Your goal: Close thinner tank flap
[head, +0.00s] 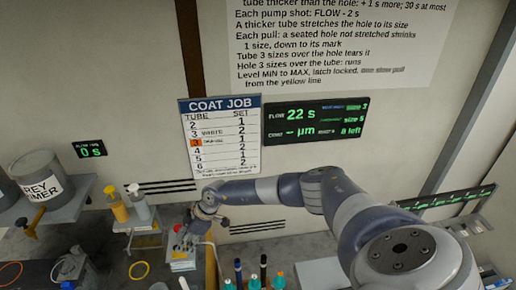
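No flap or thinner tank can be made out for certain in the head view. My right arm reaches across from the right, and its gripper (191,238) points down at a small light box (182,263) with a red knob (178,228). The fingers are right beside the knob; whether they touch it or are open is too small to tell. My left gripper is out of view.
A grey primer bucket (41,181) stands on a shelf at left. An orange bottle (116,206) and a grey bottle (139,204) stand near it. Several teal-capped bottles (279,281) stand at the front. A coat job chart (221,138) and a display (316,122) hang behind.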

